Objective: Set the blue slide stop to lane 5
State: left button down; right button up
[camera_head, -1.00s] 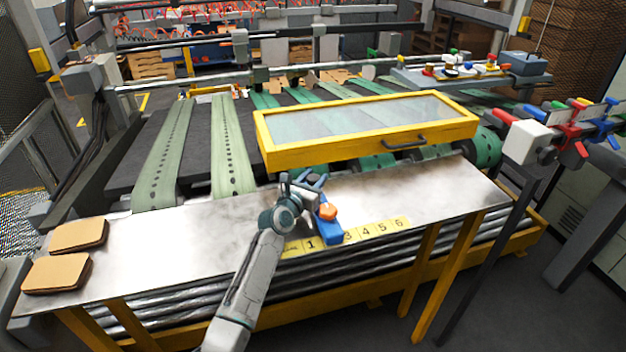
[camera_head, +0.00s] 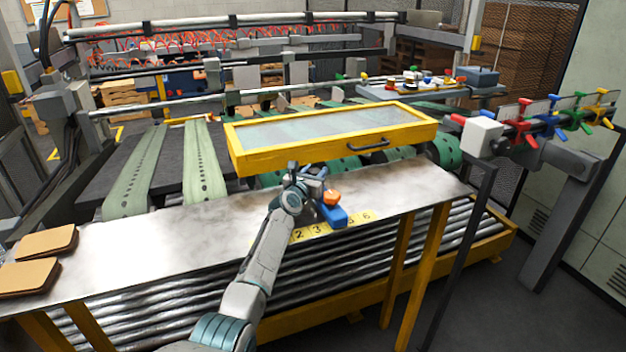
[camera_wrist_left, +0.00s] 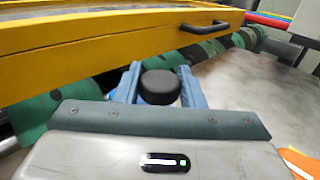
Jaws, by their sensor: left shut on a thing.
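The blue slide stop (camera_head: 334,215) with its orange knob (camera_head: 331,197) sits on the front edge of the metal plate, over the yellow number strip (camera_head: 307,233). Numbers 2 and 3 show to its left, and 5 and 6 to its right; the stop covers the spot between, where 4 would be. My left gripper (camera_head: 314,177) is at the rear of the stop and shut on it. In the left wrist view a black round knob (camera_wrist_left: 160,87) stands between the two blue fingers, with some blue beneath it. An orange part (camera_wrist_left: 299,163) shows at lower right. My right gripper is out of view.
A yellow-framed clear cover (camera_head: 330,135) with a dark handle (camera_head: 368,146) stands just behind the gripper. Brown pads (camera_head: 45,243) lie at the plate's left end. The metal plate (camera_head: 405,185) is clear to the right of the stop. Coloured valves (camera_head: 545,120) stand at far right.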

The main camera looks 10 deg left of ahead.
pick_arm(q)
jog(key=shift+s+a, duration=0.1)
jog(key=shift+a, duration=0.05)
jog(key=c, duration=1)
grip_release()
jog(key=shift+o, duration=0.2)
jog(key=shift+s, duration=0.3)
jog(key=s+p, duration=0.1)
jog(key=s, duration=0.2)
jog(key=s+a+p, duration=0.1)
jog(key=s, duration=0.2)
jog(key=s+p, duration=0.1)
jog(key=s, duration=0.2)
jog(key=shift+a, duration=0.35)
jog(key=shift+s+a, duration=0.1)
jog(key=shift+s, duration=0.4)
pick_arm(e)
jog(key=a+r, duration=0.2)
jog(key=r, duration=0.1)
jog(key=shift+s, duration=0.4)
